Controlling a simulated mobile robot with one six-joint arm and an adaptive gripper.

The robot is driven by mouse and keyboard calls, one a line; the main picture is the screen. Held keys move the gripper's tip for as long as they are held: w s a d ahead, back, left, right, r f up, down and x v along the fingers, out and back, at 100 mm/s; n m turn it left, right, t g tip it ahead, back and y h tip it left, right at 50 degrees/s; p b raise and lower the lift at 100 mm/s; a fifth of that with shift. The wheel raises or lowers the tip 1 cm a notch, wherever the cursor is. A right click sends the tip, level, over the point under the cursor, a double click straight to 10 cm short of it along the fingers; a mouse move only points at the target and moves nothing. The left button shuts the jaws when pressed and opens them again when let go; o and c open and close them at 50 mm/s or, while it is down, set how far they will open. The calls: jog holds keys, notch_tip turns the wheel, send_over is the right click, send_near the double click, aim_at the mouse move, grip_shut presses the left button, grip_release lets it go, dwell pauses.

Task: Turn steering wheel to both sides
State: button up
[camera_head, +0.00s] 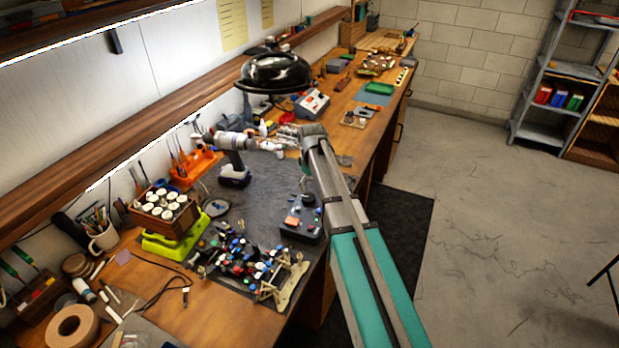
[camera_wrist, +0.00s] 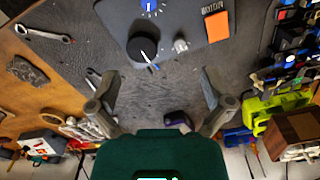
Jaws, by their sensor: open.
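A dark grey control box (camera_head: 302,218) stands on the grey mat near the bench's front edge. In the wrist view the same box (camera_wrist: 185,14) shows at the top. It has a round black knob (camera_wrist: 142,48) with a white pointer line, a small silver knob (camera_wrist: 181,45), a blue dial (camera_wrist: 150,6) and an orange square (camera_wrist: 217,26). I cannot tell which part is the steering wheel. My gripper (camera_wrist: 158,80) is open and empty, its fingers spread and apart from the box. The racecar (camera_head: 245,262), with many coloured parts, sits left of the box in the head view.
A cordless drill (camera_head: 235,172) stands on the mat behind. A lime-green stand (camera_head: 175,240) and a wooden crate of white-topped cylinders (camera_head: 163,212) are at left. A wrench (camera_wrist: 44,35) lies on the bench in the wrist view. Bare mat shows between my fingers.

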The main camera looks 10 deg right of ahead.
jog(key=s+f+m+b, duration=0.3)
jog(key=s+f+b, duration=0.2)
jog(key=s, duration=0.7)
jog(key=s+f+m+b, duration=0.4)
jog(key=s+f+b, duration=0.1)
jog(key=s, duration=0.7)
jog(key=shift+s+f+b, duration=0.25)
jog(key=shift+f+b, duration=0.15)
jog(key=shift+f, duration=0.25)
dwell(1.1)
